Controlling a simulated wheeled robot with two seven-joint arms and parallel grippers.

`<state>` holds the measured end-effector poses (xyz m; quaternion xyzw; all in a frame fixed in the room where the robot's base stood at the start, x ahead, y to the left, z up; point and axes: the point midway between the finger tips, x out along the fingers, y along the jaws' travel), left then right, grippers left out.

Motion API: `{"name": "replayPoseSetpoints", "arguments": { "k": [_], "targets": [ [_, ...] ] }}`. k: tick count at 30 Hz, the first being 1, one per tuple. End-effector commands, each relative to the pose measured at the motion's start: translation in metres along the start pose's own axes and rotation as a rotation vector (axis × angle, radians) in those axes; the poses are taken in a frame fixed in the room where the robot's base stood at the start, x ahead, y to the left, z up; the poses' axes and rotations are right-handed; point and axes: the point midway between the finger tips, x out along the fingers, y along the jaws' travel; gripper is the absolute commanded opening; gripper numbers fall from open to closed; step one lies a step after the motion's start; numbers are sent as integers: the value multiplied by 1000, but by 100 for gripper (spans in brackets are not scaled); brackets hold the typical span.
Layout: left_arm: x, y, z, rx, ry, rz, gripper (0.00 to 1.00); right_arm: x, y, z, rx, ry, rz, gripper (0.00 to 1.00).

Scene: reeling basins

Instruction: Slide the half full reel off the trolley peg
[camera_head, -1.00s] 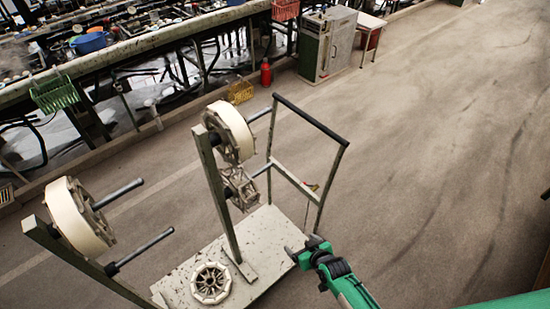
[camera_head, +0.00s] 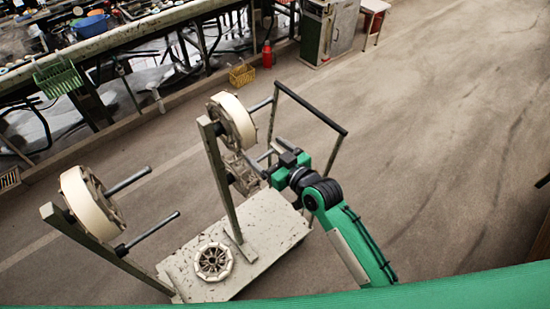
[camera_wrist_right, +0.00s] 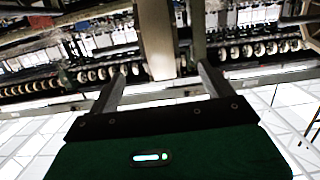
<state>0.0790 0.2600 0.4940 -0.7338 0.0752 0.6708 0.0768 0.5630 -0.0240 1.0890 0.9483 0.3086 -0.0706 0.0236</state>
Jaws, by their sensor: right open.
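The trolley (camera_head: 275,240) has two posts with pegs. A wide cream reel (camera_head: 88,205) hangs on the left post's upper peg (camera_head: 128,180), and another cream reel (camera_head: 232,120) on the right post's upper peg. A barer grey reel (camera_head: 243,172) hangs below it, partly hidden by my right gripper (camera_head: 268,167). I cannot tell for sure which reel is half full. My right gripper is open beside the lower reel; contact is unclear. In the right wrist view, a cream upright band (camera_wrist_right: 155,38) shows beyond the spread fingers (camera_wrist_right: 160,82). My left gripper is out of view.
A spoked reel (camera_head: 213,261) lies flat on the trolley deck. The left post's lower peg (camera_head: 150,232) is empty. The trolley's push handle (camera_head: 310,108) rises behind my right gripper. A yellow basket (camera_head: 242,75) and red bottle (camera_head: 267,54) stand near the bench. The floor at right is clear.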

Motion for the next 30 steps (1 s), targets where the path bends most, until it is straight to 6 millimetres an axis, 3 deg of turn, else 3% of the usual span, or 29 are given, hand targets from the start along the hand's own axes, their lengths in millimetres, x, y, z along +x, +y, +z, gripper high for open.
{"name": "replayPoseSetpoints", "arguments": {
  "k": [7,18,30],
  "targets": [
    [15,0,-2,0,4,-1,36,32,0,2,2,2,0,84],
    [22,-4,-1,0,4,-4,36,74,0,0,1,1,0,84],
    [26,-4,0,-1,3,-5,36,94,0,0,1,0,1,84]
  ]
}}
